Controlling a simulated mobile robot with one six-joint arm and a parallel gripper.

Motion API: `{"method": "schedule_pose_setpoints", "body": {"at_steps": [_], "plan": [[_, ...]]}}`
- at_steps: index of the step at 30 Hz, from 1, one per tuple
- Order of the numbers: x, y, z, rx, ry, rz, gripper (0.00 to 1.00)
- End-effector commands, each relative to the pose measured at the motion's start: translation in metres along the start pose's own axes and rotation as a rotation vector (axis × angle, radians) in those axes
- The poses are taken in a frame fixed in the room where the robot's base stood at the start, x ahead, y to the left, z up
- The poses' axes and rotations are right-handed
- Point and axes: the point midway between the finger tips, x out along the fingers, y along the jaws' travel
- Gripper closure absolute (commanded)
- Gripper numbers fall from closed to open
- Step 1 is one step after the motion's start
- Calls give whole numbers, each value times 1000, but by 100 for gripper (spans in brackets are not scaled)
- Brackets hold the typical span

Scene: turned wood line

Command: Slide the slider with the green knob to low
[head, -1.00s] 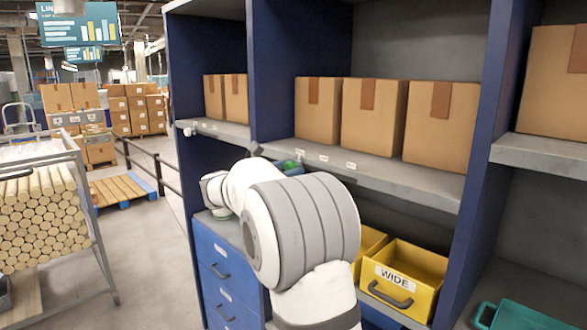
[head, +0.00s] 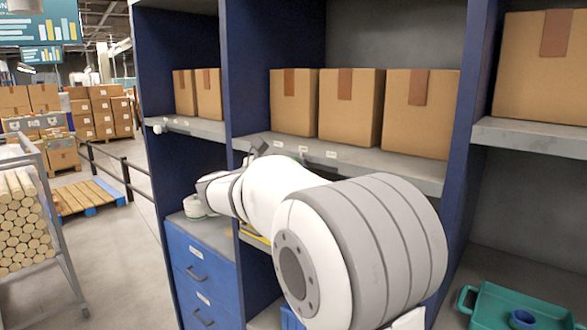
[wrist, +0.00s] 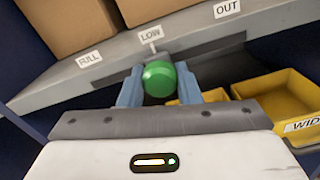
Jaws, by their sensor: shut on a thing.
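The round green knob (wrist: 158,79) sits on the slider at the front edge of the grey shelf, in the wrist view. My gripper (wrist: 157,86) is shut on it, one blue-grey finger at each side. The knob is roughly beneath the LOW label (wrist: 150,35). The FULL label (wrist: 89,59) is to its left and the OUT label (wrist: 227,8) to its right. A dark track (wrist: 208,52) shows behind the knob. In the head view my arm hides the gripper and most of the slider.
Cardboard boxes (head: 349,110) stand on the shelf (head: 400,172) above. Yellow bins (wrist: 285,108) are below right. A teal tray (head: 482,300) holding a blue ring (head: 522,319) is at lower right. Blue drawers (head: 200,273) stand below left, with a blue upright (head: 248,70) nearby.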

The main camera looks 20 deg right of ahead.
Motion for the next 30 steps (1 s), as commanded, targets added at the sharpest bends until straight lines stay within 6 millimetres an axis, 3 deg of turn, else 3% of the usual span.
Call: {"method": "schedule_pose_setpoints", "body": {"at_steps": [8,9,16,24,30], "plan": [[-2,3,3,4,-4,8,100],[-2,3,3,4,-4,8,66],[-3,4,1,2,-1,10,48],[-6,4,0,1,1,10,48],[-35,5,-1,1,2,14,48]]}}
